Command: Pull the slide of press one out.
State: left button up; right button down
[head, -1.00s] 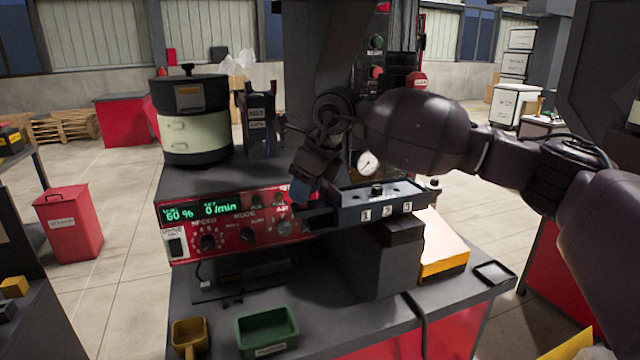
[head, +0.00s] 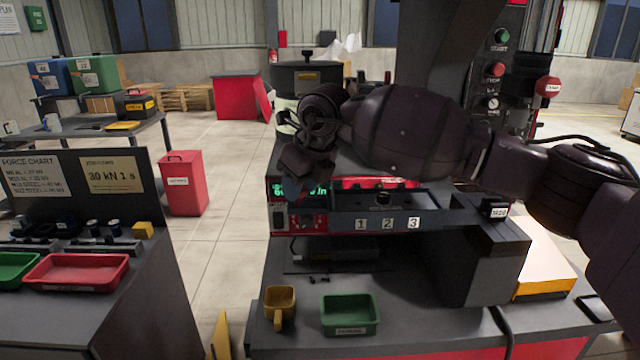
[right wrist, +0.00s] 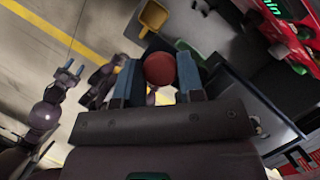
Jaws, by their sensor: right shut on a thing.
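The slide of press one is a dark grey bar (head: 440,222) with white tags 1, 2 and 3. In the head view it reaches out to the left from the dark press body (head: 490,265).
A green tray (head: 350,316) and a yellow scoop (head: 280,303) sit on the bench in front. My right arm covers part of the press. A side table with a red tray (head: 77,271) is at the left, with open floor between.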

jog(key=shift+a+r, duration=0.15)
jog(key=shift+a, duration=0.05)
jog(key=c, duration=1.2)
grip_release()
jog(key=o, duration=0.4)
jog(key=shift+a, duration=0.25)
jog(key=shift+o, duration=0.2)
jog(key=shift+d, duration=0.15)
jog(key=shift+d, duration=0.1)
jog(key=v, duration=1)
jog(key=shift+s+r+p, duration=0.15)
jog(key=shift+r+p, duration=0.1)
jog(key=shift+p, duration=0.2)
jog(key=shift+d, duration=0.1)
